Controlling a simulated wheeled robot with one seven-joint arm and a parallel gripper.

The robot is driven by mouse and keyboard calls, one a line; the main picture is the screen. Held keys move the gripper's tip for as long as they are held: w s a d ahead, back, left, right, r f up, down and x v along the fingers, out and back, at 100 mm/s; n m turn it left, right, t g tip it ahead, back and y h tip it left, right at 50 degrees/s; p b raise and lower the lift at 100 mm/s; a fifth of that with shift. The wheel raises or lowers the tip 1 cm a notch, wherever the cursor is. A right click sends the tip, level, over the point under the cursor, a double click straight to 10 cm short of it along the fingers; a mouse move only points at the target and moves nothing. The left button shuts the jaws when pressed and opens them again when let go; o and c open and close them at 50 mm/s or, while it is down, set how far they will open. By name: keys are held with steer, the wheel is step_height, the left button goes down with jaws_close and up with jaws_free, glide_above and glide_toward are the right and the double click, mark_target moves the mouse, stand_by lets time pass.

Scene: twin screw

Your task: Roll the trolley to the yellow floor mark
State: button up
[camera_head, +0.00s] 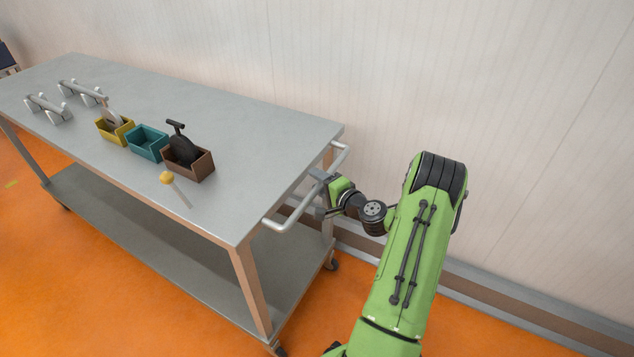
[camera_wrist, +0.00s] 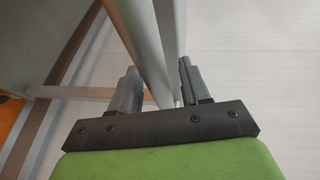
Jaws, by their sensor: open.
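The trolley (camera_head: 255,140) is a grey metal table on castors with a lower shelf, standing along the wall. Its tubular push handle (camera_head: 283,222) sticks out at the right end. My gripper (camera_head: 320,180) is at the handle's bar. In the wrist view my gripper (camera_wrist: 158,82) is open, and the handle bar (camera_wrist: 143,45) passes between its two fingers, nearer the left one. I cannot tell whether either finger touches it. A small yellow-green mark (camera_head: 11,184) lies on the orange floor at the far left, beyond the trolley's front side.
On the trolley top are a yellow bin (camera_head: 116,133), a teal bin (camera_head: 147,145), a brown bin (camera_head: 190,165) with a dark tool, a yellow-ended tool (camera_head: 168,178) and grey racks (camera_head: 48,108). The wall (camera_head: 480,110) runs close behind. The orange floor (camera_head: 130,290) in front is clear.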

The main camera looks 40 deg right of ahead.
steer(key=shift+w, duration=0.45)
jaws_close()
steer(key=shift+w, duration=0.15)
